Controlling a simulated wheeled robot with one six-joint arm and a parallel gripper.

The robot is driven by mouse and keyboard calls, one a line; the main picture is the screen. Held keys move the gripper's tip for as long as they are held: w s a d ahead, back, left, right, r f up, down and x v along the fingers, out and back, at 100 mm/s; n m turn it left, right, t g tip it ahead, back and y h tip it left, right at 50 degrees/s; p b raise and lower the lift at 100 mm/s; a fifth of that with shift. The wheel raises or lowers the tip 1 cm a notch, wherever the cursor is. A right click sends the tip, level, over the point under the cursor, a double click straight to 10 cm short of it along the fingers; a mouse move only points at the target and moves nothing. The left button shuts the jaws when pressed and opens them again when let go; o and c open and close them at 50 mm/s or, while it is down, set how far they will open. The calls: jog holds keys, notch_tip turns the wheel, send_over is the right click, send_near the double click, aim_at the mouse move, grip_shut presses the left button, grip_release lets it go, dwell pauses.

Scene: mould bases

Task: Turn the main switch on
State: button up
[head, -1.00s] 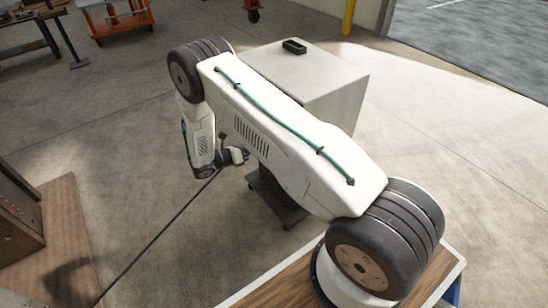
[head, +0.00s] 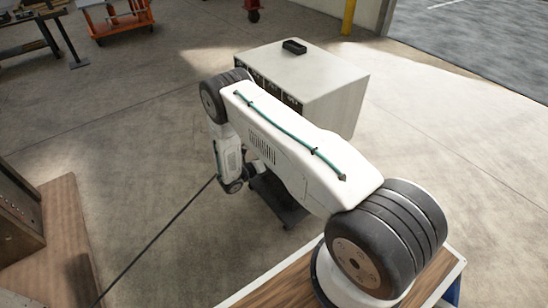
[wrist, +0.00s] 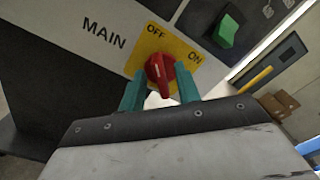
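The main switch is a red knob (wrist: 160,70) on a yellow plate (wrist: 152,42) marked OFF and ON, with MAIN printed to its left in the wrist view. The knob's narrow grip points down in the picture, toward my gripper. My gripper (wrist: 160,84) has its two teal fingers on either side of the knob, with small gaps beside the grip, so it looks open around it. Contact with the knob cannot be made out. In the head view the switch and my fingertips are hidden behind my arm.
A green rocker switch (wrist: 227,30) sits on a dark panel right of the yellow plate. In the head view a pale cabinet (head: 325,75) with a black tray (head: 294,46) on top stands beyond my arm. A wooden box (head: 18,215) is at the left.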

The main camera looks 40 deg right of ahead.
jog(key=shift+d, duration=0.1)
grip_shut()
jog(key=shift+m, duration=0.4)
jog(key=shift+s+m, duration=0.2)
jog(key=shift+m, duration=4)
jog(key=shift+s+m, duration=0.2)
jog(key=shift+m, duration=4)
grip_release()
